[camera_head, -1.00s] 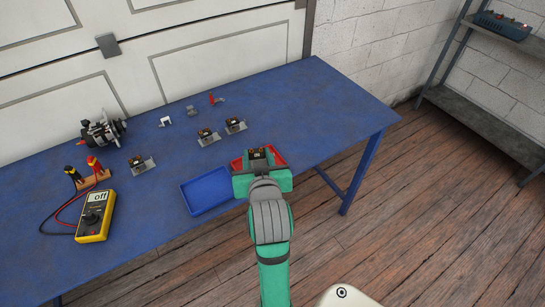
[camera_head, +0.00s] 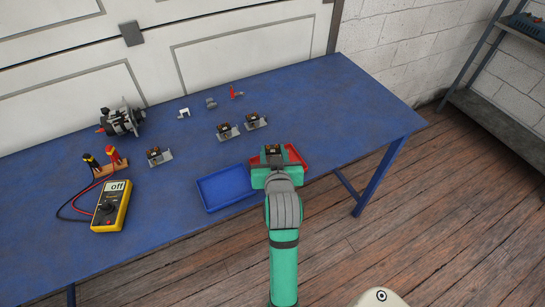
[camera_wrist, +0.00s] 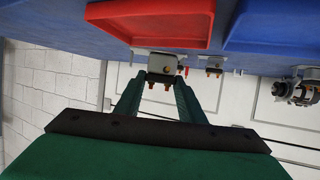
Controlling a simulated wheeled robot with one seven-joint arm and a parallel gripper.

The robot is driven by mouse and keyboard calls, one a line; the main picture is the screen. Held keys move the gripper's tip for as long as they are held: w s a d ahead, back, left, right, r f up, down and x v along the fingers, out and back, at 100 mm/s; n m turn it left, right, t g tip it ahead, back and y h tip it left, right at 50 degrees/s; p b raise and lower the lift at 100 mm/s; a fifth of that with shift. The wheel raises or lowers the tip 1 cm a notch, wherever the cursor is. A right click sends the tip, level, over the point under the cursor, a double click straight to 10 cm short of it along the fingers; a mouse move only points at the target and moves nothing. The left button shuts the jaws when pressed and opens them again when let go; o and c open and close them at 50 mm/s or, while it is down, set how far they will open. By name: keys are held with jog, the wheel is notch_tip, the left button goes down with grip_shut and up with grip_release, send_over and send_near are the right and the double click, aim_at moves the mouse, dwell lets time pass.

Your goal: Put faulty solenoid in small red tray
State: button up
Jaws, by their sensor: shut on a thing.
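My gripper (camera_wrist: 160,78) is shut on a solenoid (camera_wrist: 160,68), a dark block with copper-coloured terminals and a grey metal bracket, between its two green fingers. In the head view the solenoid (camera_head: 272,149) shows just past the green gripper (camera_head: 273,166), in front of the small red tray (camera_head: 302,165). The tray is partly hidden by my gripper. In the upside-down wrist view the red tray (camera_wrist: 150,24) looks empty, and the solenoid shows close by its rim. I cannot tell how high the solenoid is above the tray.
A blue tray (camera_head: 228,205) lies left of the red one. Similar solenoids (camera_head: 228,131), (camera_head: 253,121), (camera_head: 157,156) stand on the blue table (camera_head: 330,110). An alternator (camera_head: 122,121), a yellow multimeter (camera_head: 110,207) and small parts lie farther left and back. The table's right end is clear.

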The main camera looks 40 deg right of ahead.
jog(key=f, duration=0.3)
jog(key=shift+d+f, duration=0.35)
jog(key=shift+f, duration=0.05)
jog(key=shift+d, duration=0.1)
jog(key=o, duration=1.2)
jog(key=shift+f, duration=0.15)
